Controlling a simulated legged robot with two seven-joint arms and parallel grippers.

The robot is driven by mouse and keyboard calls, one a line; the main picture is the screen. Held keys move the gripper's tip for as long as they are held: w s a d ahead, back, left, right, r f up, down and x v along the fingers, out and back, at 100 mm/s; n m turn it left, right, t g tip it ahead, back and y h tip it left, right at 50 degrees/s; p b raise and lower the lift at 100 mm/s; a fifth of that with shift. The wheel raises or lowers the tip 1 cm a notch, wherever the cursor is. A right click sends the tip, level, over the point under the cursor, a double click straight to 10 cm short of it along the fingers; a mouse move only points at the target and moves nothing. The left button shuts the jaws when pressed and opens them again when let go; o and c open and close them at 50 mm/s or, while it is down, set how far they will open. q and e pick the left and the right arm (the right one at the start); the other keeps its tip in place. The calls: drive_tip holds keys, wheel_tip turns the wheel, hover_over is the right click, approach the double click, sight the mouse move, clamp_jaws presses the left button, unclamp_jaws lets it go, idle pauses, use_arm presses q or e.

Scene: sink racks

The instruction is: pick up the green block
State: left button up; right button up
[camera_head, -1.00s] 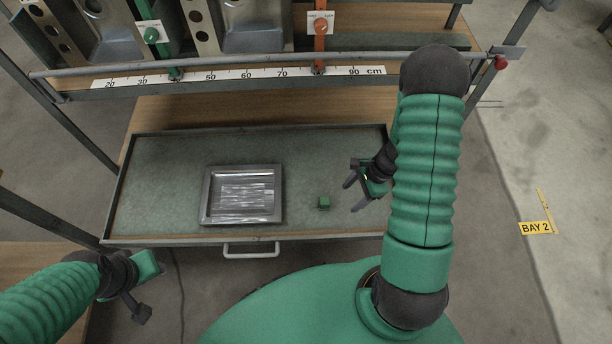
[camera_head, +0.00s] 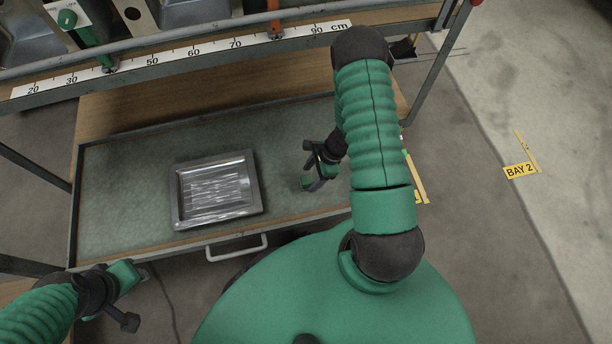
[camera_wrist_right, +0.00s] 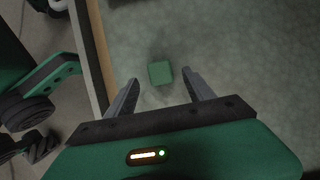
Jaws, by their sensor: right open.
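The green block (camera_wrist_right: 160,73) lies on the grey-green mat of the shallow drawer. In the right wrist view it shows between and slightly beyond the fingertips of my right gripper (camera_wrist_right: 160,82), with space on both sides. In the head view my right gripper (camera_head: 314,176) hangs over the right part of the drawer, its fingers pointing down. There the block (camera_head: 306,183) is small and partly hidden at the fingertips. My left gripper (camera_head: 130,298) is at the lower left, outside the drawer and away from the block; its jaws are unclear.
A shiny metal tray (camera_head: 176,200) sits on the mat left of my right gripper. The drawer (camera_head: 75,205) has a raised rim and a front handle (camera_head: 237,248). A rail with a cm scale (camera_head: 165,62) runs behind. The mat left of the tray is clear.

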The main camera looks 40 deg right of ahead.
drive_tip(key=b+x, duration=0.2)
drive_tip(key=x, duration=0.2)
drive_tip(key=shift+w+a+f, duration=0.1)
drive_tip(key=shift+w+f, duration=0.1)
drive_tip(key=shift+r, duration=0.15)
clamp_jaws()
